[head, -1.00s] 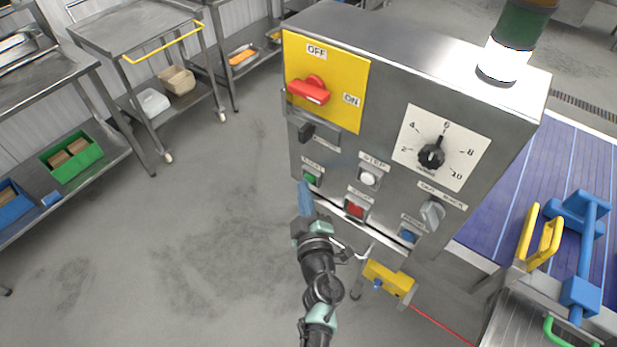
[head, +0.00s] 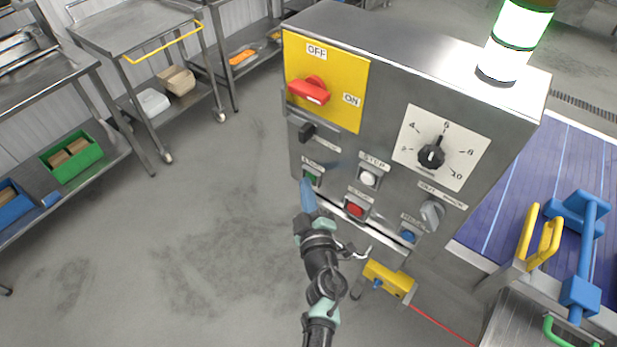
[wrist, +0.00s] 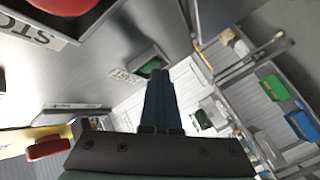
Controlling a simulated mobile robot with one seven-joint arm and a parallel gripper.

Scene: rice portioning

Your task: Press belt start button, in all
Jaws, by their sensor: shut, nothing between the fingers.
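The green start button (head: 312,176) is on the front of a steel control box (head: 345,140), at its lower left. My gripper (head: 306,184) is shut and empty, with its blue fingertips right at that button and partly covering it. I cannot tell whether they touch it. In the wrist view the shut fingers (wrist: 160,80) point at the green button (wrist: 148,67), which shows just beyond the tips. The stack light (head: 523,30) on the box is lit bright green. The blue belt (head: 540,180) lies behind the box at the right.
Near the start button are a white button (head: 368,178), a red button (head: 355,209), a blue button (head: 408,236), a grey knob (head: 431,213) and a dial (head: 432,156). A red switch (head: 311,91) sits on a yellow plate. The floor to the left is clear.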

